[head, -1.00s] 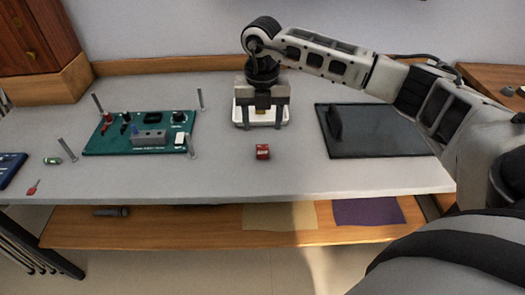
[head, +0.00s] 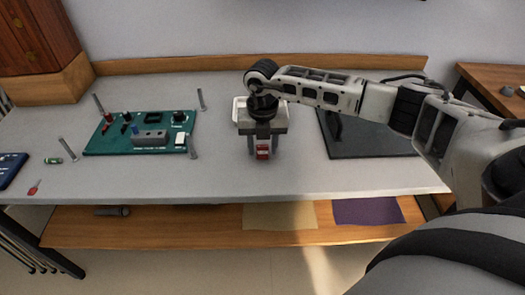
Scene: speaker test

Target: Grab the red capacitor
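The red capacitor (head: 263,153) is a small red block with a pale mark, standing on the grey table (head: 330,180) near its front middle. My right gripper (head: 263,151) is above it, pointing down. Its two fingers show at the left and right of the block with a gap between them, so it looks open. I cannot tell whether the fingers touch the block. The gripper's body hides the space just above and behind the block. My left gripper is out of view.
A white tray (head: 239,112) stands behind the gripper, partly hidden. A green circuit board (head: 105,146) with parts and metal posts is at left. A dark mat (head: 365,143) lies at right under my arm. A red screwdriver (head: 35,187) lies front left.

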